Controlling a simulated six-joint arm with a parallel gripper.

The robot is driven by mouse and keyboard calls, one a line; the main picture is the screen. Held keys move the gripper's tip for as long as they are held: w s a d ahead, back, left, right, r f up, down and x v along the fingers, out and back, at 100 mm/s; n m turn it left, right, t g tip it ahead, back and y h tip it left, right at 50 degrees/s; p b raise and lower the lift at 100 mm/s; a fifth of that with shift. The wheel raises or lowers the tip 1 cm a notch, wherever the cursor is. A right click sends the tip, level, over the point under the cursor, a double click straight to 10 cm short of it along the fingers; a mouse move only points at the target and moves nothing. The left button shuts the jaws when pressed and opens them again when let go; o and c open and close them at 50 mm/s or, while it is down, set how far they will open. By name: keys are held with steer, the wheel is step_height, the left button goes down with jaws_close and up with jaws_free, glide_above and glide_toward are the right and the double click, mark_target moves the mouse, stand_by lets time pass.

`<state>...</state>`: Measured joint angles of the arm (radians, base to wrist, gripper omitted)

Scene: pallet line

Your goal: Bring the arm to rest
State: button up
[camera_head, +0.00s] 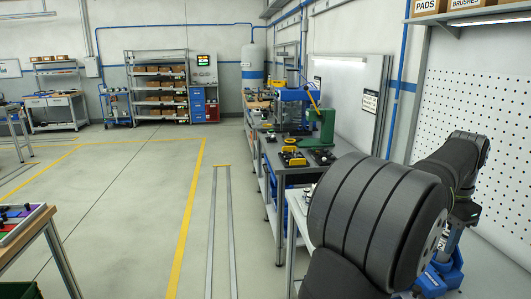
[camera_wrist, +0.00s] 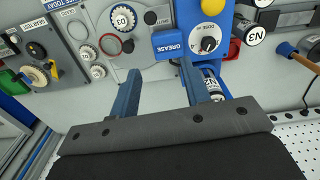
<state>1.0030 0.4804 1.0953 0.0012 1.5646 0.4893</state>
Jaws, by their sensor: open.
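In the wrist view my gripper (camera_wrist: 160,68) has two blue fingers set well apart, with nothing between them. Its fingertips point toward a grey panel (camera_wrist: 150,50) with round fittings. The right finger is near a blue block marked GREASE (camera_wrist: 171,43); I cannot tell whether they touch. In the head view my dark, thick arm fills the lower right, and the gripper's fingers cannot be made out there.
A dose dial (camera_wrist: 208,44) and a cylinder marked N3 (camera_wrist: 253,34) are close by. A wooden-handled tool (camera_wrist: 287,50) is at right. In the head view a workbench (camera_head: 285,165) with a green press (camera_head: 322,130) runs along the wall; the floor (camera_head: 130,200) at left is open.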

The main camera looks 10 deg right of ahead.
steer(key=shift+d+f+m, duration=0.2)
steer(key=shift+m, duration=0.3)
steer(key=shift+w, duration=0.1)
steer(key=shift+s+a+r+n, duration=0.2)
steer(key=shift+a+r+n, duration=0.3)
steer(key=shift+n, duration=1)
steer(key=shift+s+a+r+n, duration=0.2)
steer(key=shift+a+n, duration=0.45)
steer(key=shift+n, duration=0.85)
steer(key=shift+s+a+r+n, duration=0.3)
steer(key=shift+a+n, duration=0.3)
steer(key=shift+n, duration=0.9)
steer(key=shift+r, duration=0.1)
